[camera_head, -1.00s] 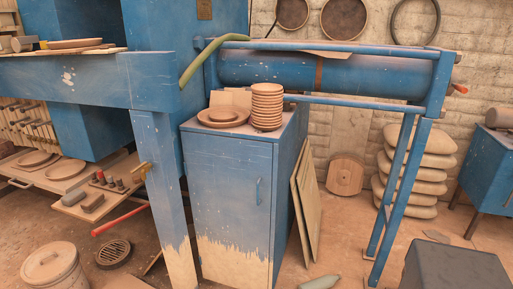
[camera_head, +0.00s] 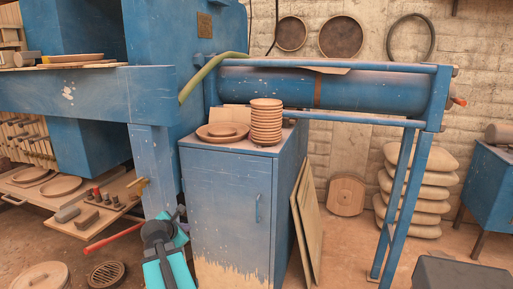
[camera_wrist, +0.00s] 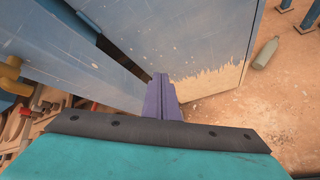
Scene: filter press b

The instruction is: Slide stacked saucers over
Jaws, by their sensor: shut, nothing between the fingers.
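A tall stack of reddish-brown saucers (camera_head: 266,124) stands upright on top of the blue cabinet (camera_head: 228,195), near its right side. A wider, low pile of plates (camera_head: 215,133) lies to its left on the same top. My gripper (camera_head: 178,212) is low in front of the cabinet's left edge, well below the cabinet top and apart from the saucers. In the wrist view its purple fingers (camera_wrist: 161,84) are together, with nothing between them. The wrist view shows the cabinet front and floor, and no saucers.
A blue press beam and leg (camera_head: 150,165) stand close on the left. A blue cylinder (camera_head: 335,88) on a frame is behind the stack. Boards (camera_head: 306,222) lean on the cabinet's right side. A green bottle (camera_wrist: 266,53) lies on the floor.

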